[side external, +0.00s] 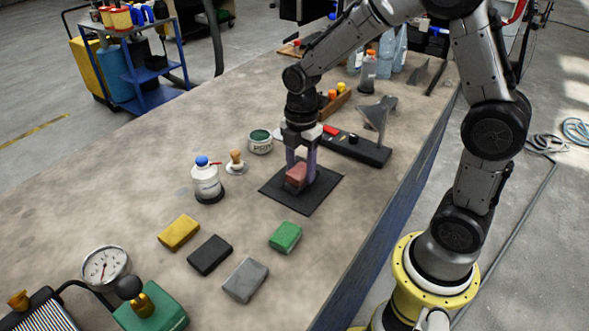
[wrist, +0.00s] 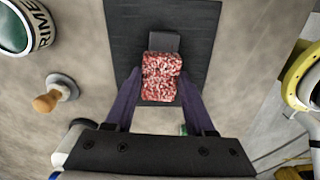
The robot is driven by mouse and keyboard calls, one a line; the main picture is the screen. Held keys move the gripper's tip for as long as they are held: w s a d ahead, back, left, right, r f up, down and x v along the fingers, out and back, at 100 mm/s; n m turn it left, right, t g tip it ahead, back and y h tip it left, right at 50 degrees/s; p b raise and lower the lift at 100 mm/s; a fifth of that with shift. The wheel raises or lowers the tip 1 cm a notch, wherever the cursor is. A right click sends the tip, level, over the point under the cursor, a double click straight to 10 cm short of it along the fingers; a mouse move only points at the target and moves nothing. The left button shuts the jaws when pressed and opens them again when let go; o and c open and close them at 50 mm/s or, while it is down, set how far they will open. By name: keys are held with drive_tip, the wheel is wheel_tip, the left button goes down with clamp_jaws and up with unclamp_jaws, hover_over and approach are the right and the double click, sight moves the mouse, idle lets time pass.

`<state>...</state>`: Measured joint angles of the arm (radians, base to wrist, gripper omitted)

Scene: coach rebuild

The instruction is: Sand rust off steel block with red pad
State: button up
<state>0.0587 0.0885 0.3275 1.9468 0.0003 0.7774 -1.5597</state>
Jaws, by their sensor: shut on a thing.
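My gripper (side external: 300,172) is shut on the red pad (side external: 296,174), with a purple finger on each side of it. In the wrist view the pad (wrist: 160,84) is mottled red and white and sits between the fingers. The grey steel block (wrist: 164,41) shows just beyond the pad's far edge, on the black mat (wrist: 125,30). The pad hides part of the block, and I cannot tell whether they touch. In the side view the pad is low over the mat (side external: 275,189), and the block is not clearly seen. No rust shows on the block's visible part.
Yellow (side external: 179,232), black (side external: 210,255), grey (side external: 245,280) and green (side external: 285,236) pads lie in front of the mat. A white bottle (side external: 206,180), a wooden-handled tool (side external: 236,162) and a primer can (side external: 260,142) stand left.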

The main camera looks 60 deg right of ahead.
sight(292, 185)
drive_tip(key=d, duration=0.4)
drive_tip(key=shift+s, duration=0.2)
drive_tip(key=shift+w+a, duration=0.15)
drive_tip(key=shift+a, duration=1.5)
drive_tip(key=shift+w+a, duration=0.1)
drive_tip(key=shift+a, duration=1.55)
drive_tip(key=shift+a+r, duration=0.1)
drive_tip(key=shift+a, duration=0.15)
drive_tip(key=shift+r, duration=4)
